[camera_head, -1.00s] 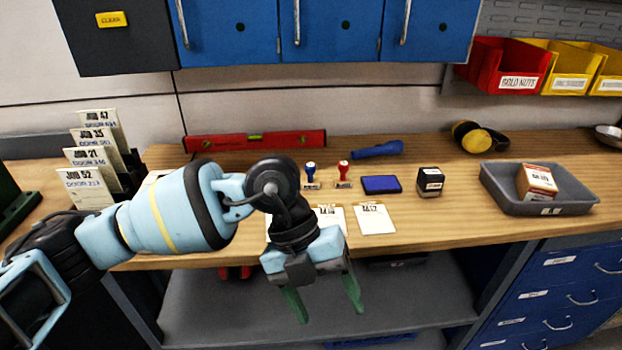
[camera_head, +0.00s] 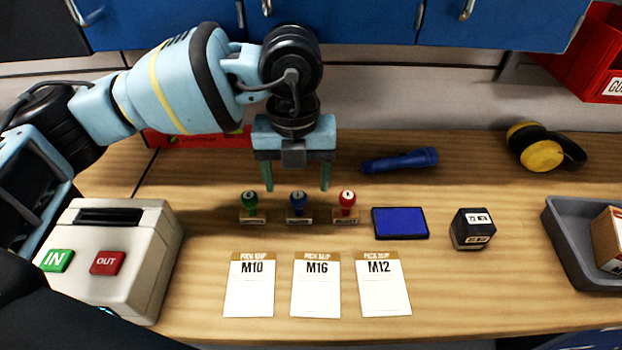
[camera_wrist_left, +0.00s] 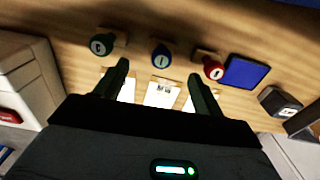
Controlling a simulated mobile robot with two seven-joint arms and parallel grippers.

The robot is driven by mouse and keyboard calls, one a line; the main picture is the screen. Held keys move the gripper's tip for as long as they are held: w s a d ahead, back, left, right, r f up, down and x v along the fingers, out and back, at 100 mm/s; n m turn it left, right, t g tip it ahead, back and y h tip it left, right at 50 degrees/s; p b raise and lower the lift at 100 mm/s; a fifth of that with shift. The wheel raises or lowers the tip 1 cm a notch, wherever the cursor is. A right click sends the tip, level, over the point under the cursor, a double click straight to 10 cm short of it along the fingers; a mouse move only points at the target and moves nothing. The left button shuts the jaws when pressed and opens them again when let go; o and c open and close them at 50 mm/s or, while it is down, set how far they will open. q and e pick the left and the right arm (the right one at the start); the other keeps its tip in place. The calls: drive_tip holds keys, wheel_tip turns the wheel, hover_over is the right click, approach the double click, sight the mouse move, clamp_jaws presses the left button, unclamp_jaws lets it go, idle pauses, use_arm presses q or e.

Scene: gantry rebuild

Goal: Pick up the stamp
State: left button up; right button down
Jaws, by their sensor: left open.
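Three stamps stand upright in a row on the wooden bench: a green-handled stamp (camera_head: 249,207), a blue-handled stamp (camera_head: 298,207) and a red-handled stamp (camera_head: 346,207). My left gripper (camera_head: 297,188) is open and empty, pointing down above the row, its fingers spread to either side of the blue stamp in the picture. In the left wrist view the blue stamp (camera_wrist_left: 162,56) lies beyond the gap between the fingertips (camera_wrist_left: 160,78), with the green stamp (camera_wrist_left: 103,43) to the left and the red stamp (camera_wrist_left: 212,68) to the right. My right gripper is not in view.
Three pick slips (camera_head: 315,288) lie in front of the stamps. A blue ink pad (camera_head: 400,223), a black block (camera_head: 472,229) and a grey tray (camera_head: 566,245) are to the right. A blue flashlight (camera_head: 400,161) lies behind. A time clock (camera_head: 125,250) stands at left.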

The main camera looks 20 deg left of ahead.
sight(298, 195)
use_arm(q)
drive_tip(key=shift+w, duration=0.15)
drive_tip(key=shift+r, duration=0.1)
drive_tip(key=shift+s, duration=0.2)
drive_tip(key=shift+f, duration=1.3)
drive_tip(key=shift+w+f, duration=0.1)
drive_tip(key=shift+f, duration=0.45)
wheel_tip(298, 195, down, 4)
drive_tip(key=shift+w+f, duration=0.1)
drive_tip(key=shift+w, duration=0.05)
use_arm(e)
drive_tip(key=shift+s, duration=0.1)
